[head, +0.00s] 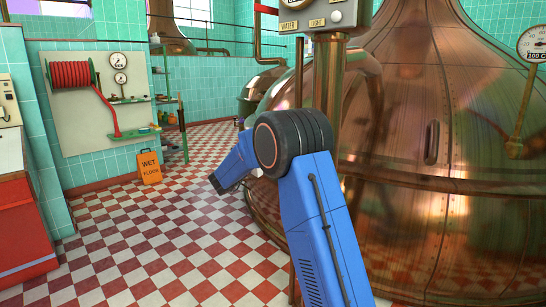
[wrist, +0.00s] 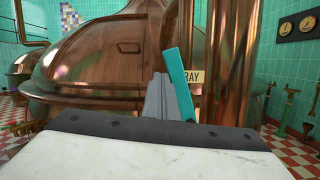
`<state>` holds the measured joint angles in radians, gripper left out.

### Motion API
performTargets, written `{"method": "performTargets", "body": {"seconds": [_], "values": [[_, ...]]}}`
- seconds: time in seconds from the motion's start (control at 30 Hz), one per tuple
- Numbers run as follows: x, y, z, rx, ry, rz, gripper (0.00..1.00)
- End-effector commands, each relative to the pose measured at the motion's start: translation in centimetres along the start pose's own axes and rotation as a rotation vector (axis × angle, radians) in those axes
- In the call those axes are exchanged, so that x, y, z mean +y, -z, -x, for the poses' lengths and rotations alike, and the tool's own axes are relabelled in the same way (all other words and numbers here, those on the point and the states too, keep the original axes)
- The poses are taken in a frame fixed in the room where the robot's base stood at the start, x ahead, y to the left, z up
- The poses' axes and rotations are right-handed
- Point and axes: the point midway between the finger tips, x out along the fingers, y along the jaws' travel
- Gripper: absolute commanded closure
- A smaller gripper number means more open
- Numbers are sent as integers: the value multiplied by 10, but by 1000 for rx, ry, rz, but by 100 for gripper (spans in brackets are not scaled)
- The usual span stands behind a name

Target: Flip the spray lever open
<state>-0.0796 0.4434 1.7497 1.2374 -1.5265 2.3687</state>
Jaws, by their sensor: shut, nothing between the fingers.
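In the wrist view a teal bar, which looks like the spray lever (wrist: 177,84), stands up at a slant, its top leaning left. A label plate (wrist: 192,76) behind it is partly covered and shows the letters "RAY". My gripper (wrist: 158,78) shows as a shut grey wedge just left of the lever, with nothing held. The lever's lower end is hidden behind the gripper, and I cannot tell whether the two touch. In the head view I cannot make out the gripper or the lever.
A large copper kettle (head: 440,130) fills the right of the head view. A control box (head: 312,18) marked WATER and LIGHT sits on a copper post (head: 328,80). An orange wet floor sign (head: 149,167) stands by the left wall. The checkered floor (head: 150,235) between is clear.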

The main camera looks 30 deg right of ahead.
Motion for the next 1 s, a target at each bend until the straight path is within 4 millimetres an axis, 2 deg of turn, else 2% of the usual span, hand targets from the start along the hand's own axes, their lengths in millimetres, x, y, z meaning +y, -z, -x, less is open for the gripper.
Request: {"method": "performTargets", "body": {"seconds": [0.5,1.0], "values": [[-14,-15,-4,-1,59,-234,100],[-16,-15,-5,-1,67,-262,100]]}}
